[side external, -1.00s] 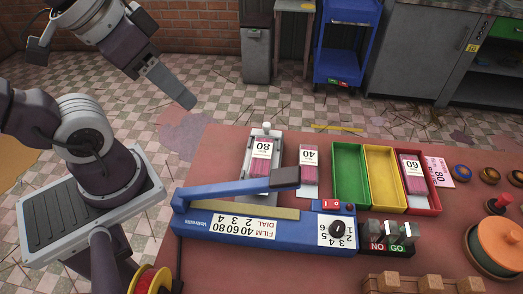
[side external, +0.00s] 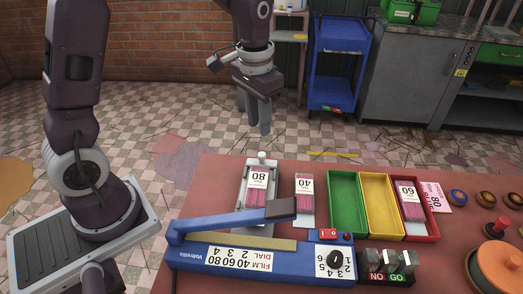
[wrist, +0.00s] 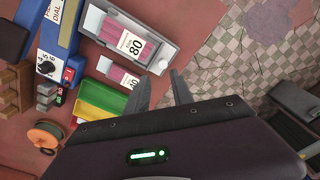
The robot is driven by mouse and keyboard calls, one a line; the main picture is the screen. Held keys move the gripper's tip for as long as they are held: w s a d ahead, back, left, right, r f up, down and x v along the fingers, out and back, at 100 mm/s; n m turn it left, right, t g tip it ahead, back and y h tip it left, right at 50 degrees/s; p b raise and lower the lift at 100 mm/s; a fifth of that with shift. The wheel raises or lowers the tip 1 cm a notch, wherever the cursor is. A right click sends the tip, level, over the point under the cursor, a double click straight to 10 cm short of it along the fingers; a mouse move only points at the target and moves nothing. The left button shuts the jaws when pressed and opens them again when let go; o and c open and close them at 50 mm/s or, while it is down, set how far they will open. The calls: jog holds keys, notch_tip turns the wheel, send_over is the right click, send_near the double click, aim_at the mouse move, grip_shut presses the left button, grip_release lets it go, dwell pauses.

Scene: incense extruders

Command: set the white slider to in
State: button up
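A white slider knob (side external: 262,156) stands at the far end of the grey metal tray (side external: 247,207), which holds a pink pack labelled 80 (side external: 258,183). The tray's rim (wrist: 175,33) and a pale knob (wrist: 162,64) also show in the wrist view. My gripper (side external: 254,122) is raised above and beyond the table's far edge, apart from the knob. In the wrist view its two fingers (wrist: 161,77) are spread with nothing between them, and the knob shows just past the fingertips.
A blue sealer (side external: 200,255) with a long lever lies in front of the tray. A pack labelled 40 (side external: 305,190) lies to the right. Beyond it are green (side external: 331,200), yellow and red bins. NO and GO switches stand at the front.

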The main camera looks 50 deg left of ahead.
aim_at(262, 154)
jog(key=shift+g, duration=0.3)
jog(key=f, duration=0.3)
jog(key=w+f, duration=0.1)
jog(key=f, duration=0.6)
jog(key=shift+w+a, duration=0.15)
jog(key=shift+a, duration=0.1)
grip_shut()
dwell(0.6)
